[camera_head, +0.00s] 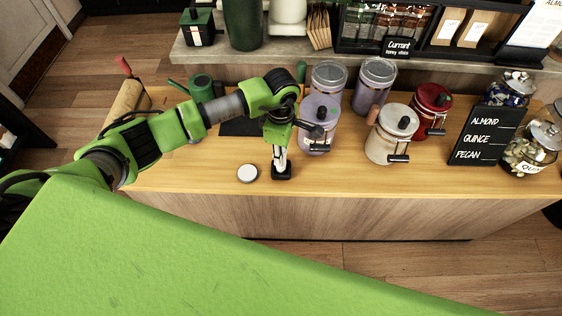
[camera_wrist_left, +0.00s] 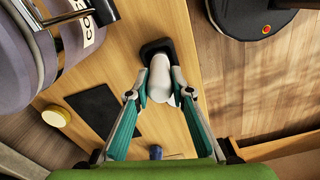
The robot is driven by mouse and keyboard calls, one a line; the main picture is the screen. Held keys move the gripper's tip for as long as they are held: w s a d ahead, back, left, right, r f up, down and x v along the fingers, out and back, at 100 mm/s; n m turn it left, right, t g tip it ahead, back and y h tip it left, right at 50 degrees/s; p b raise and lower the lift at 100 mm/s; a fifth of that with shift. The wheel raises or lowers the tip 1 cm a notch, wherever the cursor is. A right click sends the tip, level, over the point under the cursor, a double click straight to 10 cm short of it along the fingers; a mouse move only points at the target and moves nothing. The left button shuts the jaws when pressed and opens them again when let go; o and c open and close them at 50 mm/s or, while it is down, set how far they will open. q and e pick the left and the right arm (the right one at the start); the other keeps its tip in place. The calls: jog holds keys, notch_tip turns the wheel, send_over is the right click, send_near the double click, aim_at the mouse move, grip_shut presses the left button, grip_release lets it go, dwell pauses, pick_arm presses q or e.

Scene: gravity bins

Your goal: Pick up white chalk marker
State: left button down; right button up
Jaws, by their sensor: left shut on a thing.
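The white chalk marker (camera_wrist_left: 161,76) is a pale, rounded shape between the fingers of my left gripper (camera_wrist_left: 160,92) in the left wrist view. The fingertips touch it from both sides and are shut on it. Its far end is over a small black square holder (camera_wrist_left: 157,48); I cannot tell whether it still sits inside. In the head view my left gripper (camera_head: 280,156) points down at the front of the wooden counter, and the black holder (camera_head: 282,174) is right under it. The fingers mostly hide the marker there. My right gripper is not in view.
A round white-topped item (camera_head: 248,173) lies left of the holder on the counter (camera_head: 210,180). A lilac canister (camera_head: 320,118) stands close behind right. A cream canister (camera_head: 391,135), a red one (camera_head: 432,107) and a black menu board (camera_head: 486,135) stand further right. The counter's front edge is near.

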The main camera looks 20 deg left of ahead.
pick_arm(q)
jog(key=shift+r+b, duration=0.75)
jog(key=shift+r, duration=0.05)
jog(key=shift+w+r+b, duration=0.1)
jog(key=shift+r+b, duration=0.45)
jog(key=shift+r, duration=0.1)
jog(key=s+r+b, duration=0.4)
jog(key=s+r, duration=0.6)
jog(key=s, duration=0.4)
jog(key=shift+d, duration=0.15)
jog(key=shift+s+r, duration=0.1)
